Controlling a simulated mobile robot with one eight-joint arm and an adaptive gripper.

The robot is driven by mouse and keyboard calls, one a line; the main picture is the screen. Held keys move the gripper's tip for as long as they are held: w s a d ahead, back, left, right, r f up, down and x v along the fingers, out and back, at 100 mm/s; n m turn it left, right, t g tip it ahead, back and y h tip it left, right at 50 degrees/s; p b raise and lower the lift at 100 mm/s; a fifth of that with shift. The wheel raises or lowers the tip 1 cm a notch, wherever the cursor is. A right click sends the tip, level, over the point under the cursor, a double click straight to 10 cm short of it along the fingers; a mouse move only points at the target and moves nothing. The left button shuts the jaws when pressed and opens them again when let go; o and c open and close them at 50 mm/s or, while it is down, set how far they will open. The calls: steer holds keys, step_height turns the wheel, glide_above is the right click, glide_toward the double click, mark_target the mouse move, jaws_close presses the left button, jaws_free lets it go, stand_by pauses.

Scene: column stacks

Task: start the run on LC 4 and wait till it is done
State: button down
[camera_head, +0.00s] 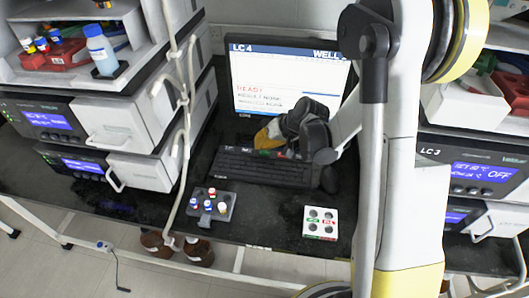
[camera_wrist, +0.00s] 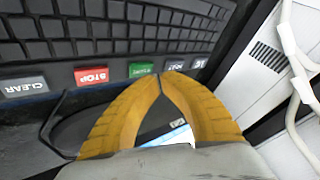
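The LC 4 monitor (camera_head: 285,80) stands at the back of the black bench, and its screen shows READY in red. The black keyboard (camera_head: 240,168) lies in front of it. In the wrist view, a key row holds a grey CLEAR key (camera_wrist: 22,87), a red STOP key (camera_wrist: 91,75) and a green key (camera_wrist: 143,69), whose small label looks like START. My gripper (camera_head: 262,138) is over the keyboard's far side, its yellow fingers shut with nothing between the tips. In the wrist view the fingertips (camera_wrist: 163,74) are right beside the green key; I cannot tell whether they touch it.
A dark vial rack (camera_head: 222,208) and a white block with round wells (camera_head: 320,222) sit at the bench's front. Instrument stacks stand left and right; the right one is labelled LC 3 (camera_head: 470,165) and reads OFF. Pale tubing hangs left of the keyboard.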

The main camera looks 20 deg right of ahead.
mark_target(261, 151)
steer(key=shift+f+b, duration=0.35)
steer(key=shift+f, duration=0.05)
steer(key=shift+f+b, duration=0.35)
steer(key=shift+f, duration=0.05)
stand_by(0.5)
steer(key=shift+r, duration=0.1)
steer(key=shift+r+p, duration=0.55)
steer(key=shift+r, duration=0.25)
steer(key=shift+r+p, duration=1.7)
steer(key=shift+r, duration=0.75)
stand_by(3.3)
